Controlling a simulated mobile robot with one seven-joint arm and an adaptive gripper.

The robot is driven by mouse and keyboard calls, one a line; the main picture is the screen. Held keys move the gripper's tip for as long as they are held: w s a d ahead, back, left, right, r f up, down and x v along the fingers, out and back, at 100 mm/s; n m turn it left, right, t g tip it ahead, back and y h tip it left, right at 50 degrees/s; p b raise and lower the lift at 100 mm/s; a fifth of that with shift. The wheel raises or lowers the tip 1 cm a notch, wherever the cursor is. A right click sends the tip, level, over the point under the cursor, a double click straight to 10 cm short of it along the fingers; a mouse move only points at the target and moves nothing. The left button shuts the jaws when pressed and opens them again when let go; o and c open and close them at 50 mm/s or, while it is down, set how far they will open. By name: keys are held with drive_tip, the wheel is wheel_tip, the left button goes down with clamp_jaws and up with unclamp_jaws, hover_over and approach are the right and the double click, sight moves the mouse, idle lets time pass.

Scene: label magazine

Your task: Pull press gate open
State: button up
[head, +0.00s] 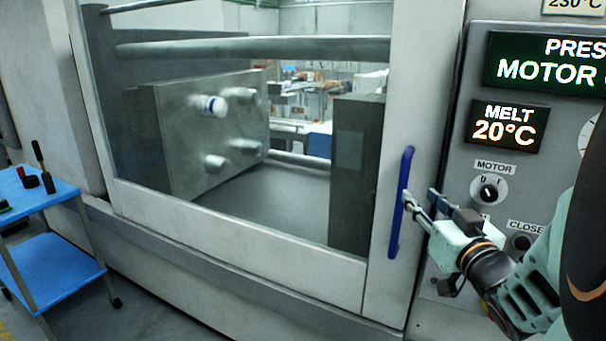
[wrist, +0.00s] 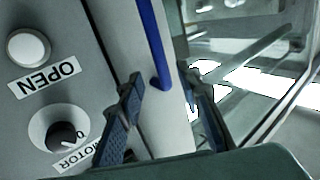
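The press gate (head: 379,200) is a grey framed door with a large clear window, and its right edge meets the control panel side. A blue vertical bar handle (head: 402,205) is fixed on its right frame. My gripper (head: 419,194) is just right of the handle, with its fingers pointing towards the gate. In the wrist view my gripper (wrist: 165,82) is open, with its two fingers spread wide. The handle (wrist: 152,40) runs down between them from the top and ends near the fingertips. I cannot tell whether a finger touches it.
The control panel (head: 466,195) is right of the gate, with a motor knob (head: 488,193) and a close button (head: 521,242) near my gripper. The wrist view shows an open button (wrist: 28,48). A blue cart (head: 50,270) with small tools stands at the far left.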

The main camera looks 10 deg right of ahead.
sight(405, 182)
drive_tip(key=w, duration=1)
drive_tip(key=shift+d, duration=0.1)
clamp_jaws()
